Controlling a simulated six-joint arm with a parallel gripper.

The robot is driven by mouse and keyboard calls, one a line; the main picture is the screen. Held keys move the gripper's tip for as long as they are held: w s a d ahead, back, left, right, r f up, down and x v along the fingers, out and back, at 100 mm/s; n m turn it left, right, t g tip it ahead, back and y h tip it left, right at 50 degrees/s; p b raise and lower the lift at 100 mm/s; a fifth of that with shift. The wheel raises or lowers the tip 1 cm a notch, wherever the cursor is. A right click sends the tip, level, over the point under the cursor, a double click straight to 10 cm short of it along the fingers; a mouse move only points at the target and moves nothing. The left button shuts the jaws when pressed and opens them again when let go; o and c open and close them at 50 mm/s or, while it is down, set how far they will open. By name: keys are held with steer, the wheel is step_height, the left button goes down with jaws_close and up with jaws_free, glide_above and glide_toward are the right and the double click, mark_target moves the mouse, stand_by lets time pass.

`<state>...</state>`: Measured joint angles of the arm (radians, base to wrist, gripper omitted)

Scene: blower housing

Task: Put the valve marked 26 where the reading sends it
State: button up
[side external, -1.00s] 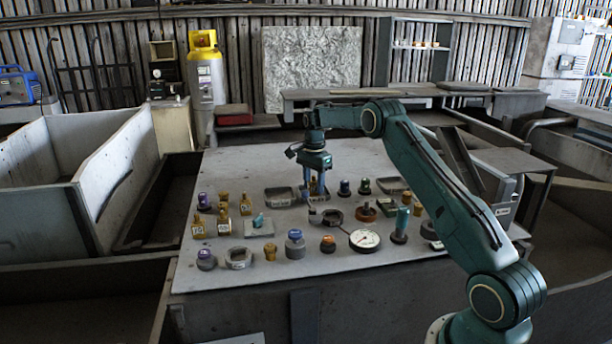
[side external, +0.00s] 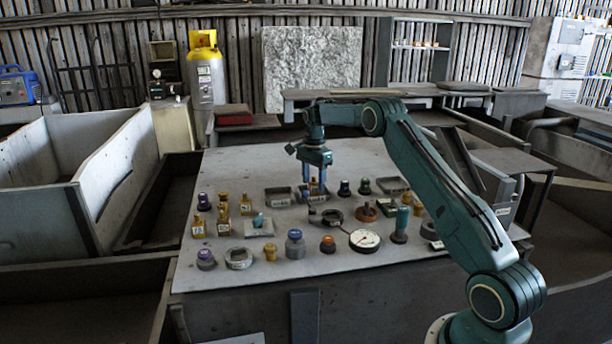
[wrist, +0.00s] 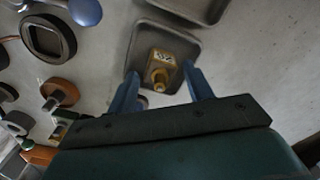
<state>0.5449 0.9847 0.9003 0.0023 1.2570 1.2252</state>
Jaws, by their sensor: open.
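A brass valve with a pale label (wrist: 160,66) sits in a dark grey shallow tray (wrist: 184,39); the number on its label is too small to read. In the side view this valve (side external: 314,187) shows below my gripper (side external: 314,179). My gripper is open, and its two blue fingers in the wrist view (wrist: 162,88) stand apart on either side of the valve. More labelled brass valves, (side external: 198,227) among them, stand at the left of the table. A round white dial gauge (side external: 365,239) lies near the front edge, its reading too small to make out.
Another empty-looking tray (side external: 278,196) lies left of the gripper, and one more (side external: 393,185) lies to the right. Dark rings, coloured knobs and a teal-topped cylinder (side external: 401,225) crowd the table's middle and front. The table's back left (side external: 235,165) is clear.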

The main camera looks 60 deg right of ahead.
mark_target(313, 178)
step_height(313, 178, up, 11)
steer(key=shift+f, duration=0.15)
stand_by(0.4)
stand_by(0.5)
steer(key=s+a+r+n+t, duration=0.1)
steer(key=s+a+r+n, duration=0.45)
steer(key=a+r, duration=0.4)
steer(key=s+a+r+n+t, duration=0.2)
steer(key=s+a+r+n, duration=0.4)
steer(key=a, duration=0.6)
steer(key=s+a+f+n+t, duration=0.1)
steer(key=s+a+f+n, duration=0.2)
steer(key=s, duration=0.5)
steer(key=s+a+f+n, duration=0.2)
steer(key=s+a+n, duration=0.1)
steer(key=s, duration=0.5)
steer(key=s+a+f+n+t, duration=0.1)
steer(key=s+a+f+n, duration=0.2)
steer(key=s+a, duration=0.2)
steer(key=s, duration=0.3)
steer(key=shift+s+f+t, duration=0.2)
steer(key=shift+f+t, duration=0.1)
steer(key=shift+f, duration=0.05)
